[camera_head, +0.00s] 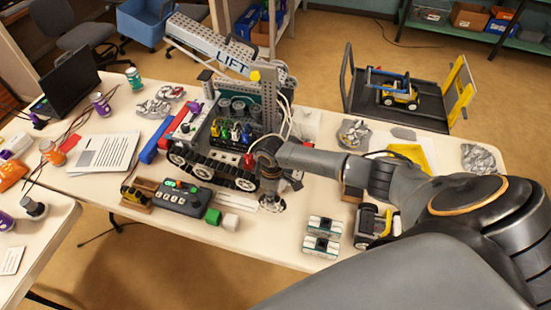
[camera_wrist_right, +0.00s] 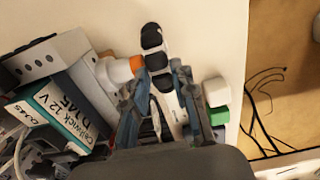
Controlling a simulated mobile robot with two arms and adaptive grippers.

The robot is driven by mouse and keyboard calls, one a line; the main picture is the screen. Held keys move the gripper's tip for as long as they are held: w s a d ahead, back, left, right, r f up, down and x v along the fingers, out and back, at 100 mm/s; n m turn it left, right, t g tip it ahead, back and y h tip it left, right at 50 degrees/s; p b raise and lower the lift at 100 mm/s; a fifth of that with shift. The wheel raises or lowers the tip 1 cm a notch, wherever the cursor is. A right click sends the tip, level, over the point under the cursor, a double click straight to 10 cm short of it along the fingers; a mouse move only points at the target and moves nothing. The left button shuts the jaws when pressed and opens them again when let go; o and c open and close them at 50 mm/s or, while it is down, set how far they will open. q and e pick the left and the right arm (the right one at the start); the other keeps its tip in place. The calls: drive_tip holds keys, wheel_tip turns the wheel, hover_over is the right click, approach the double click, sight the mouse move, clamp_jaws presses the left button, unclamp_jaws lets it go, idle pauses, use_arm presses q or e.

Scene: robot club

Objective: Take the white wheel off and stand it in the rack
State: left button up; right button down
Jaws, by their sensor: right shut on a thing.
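My right gripper (camera_wrist_right: 159,76) is shut on the white wheel (camera_wrist_right: 153,48), which has black rollers around its white body and shows edge-on in the right wrist view. In the head view the gripper (camera_head: 270,182) is beside the near right corner of the tracked robot (camera_head: 225,140). The wheel is small and partly hidden by the gripper there. A white stub with an orange tip (camera_wrist_right: 135,64) is right beside the wheel; I cannot tell whether they touch. A wooden holder (camera_head: 137,203) with black and yellow pieces stands at the table's near edge; I cannot tell whether it is the rack. My left gripper is out of view.
A grey control box (camera_head: 180,198), a green block (camera_head: 213,216) and a white block (camera_head: 230,222) stand near the front edge. Two teal and white pieces (camera_head: 322,236) lie on the right. The LIFT arm (camera_head: 232,60) rises behind the robot. A yellow tray (camera_head: 412,156) lies farther right.

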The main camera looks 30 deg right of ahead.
drive_tip(key=shift+r+p, duration=0.7)
drive_tip(key=shift+r, duration=2.3)
